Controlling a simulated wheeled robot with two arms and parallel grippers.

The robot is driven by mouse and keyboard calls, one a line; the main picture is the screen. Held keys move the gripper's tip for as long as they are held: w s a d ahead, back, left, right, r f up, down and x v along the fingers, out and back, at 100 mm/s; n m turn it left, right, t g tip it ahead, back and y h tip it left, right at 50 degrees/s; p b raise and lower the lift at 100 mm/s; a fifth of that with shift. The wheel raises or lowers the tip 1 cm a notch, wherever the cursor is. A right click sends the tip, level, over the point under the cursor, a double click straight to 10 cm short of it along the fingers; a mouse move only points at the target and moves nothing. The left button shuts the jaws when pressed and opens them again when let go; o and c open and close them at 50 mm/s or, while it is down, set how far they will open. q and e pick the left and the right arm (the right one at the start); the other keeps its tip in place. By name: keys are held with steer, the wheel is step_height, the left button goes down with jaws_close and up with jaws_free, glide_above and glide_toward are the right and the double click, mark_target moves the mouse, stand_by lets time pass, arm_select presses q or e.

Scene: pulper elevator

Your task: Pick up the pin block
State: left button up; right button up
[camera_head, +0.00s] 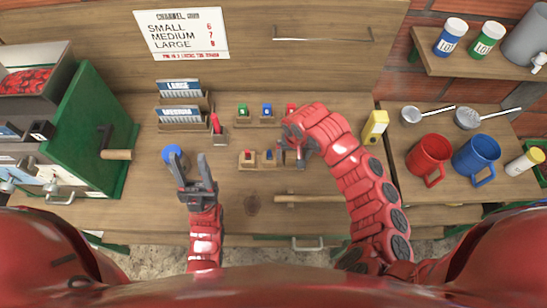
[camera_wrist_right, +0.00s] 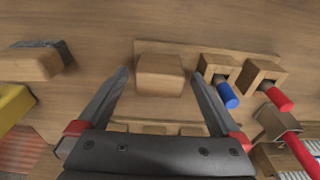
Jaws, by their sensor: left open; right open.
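In the right wrist view, a plain wooden block (camera_wrist_right: 160,74) sits on a wooden rack between the open fingers of my right gripper (camera_wrist_right: 162,75), with no pin visible. Beside it on the same rack are a block with a blue pin (camera_wrist_right: 227,94) and a block with a red pin (camera_wrist_right: 278,98). The frames do not show which is the pin block. In the head view, the red-pin block (camera_head: 248,158) and blue-pin block (camera_head: 268,158) sit left of my right gripper (camera_head: 294,152), which hides the plain block. My left gripper (camera_head: 192,161) is open and empty near a blue round object (camera_head: 172,153).
Behind is a second rack with green (camera_head: 242,111), blue (camera_head: 267,111) and red pieces. A yellow bottle (camera_head: 376,127) and two mugs (camera_head: 429,157) stand right. A green machine (camera_head: 90,135) fills the left side.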

steer(key=shift+f, duration=0.3)
steer(key=c, duration=1.5)
steer(key=shift+w+r, duration=0.1)
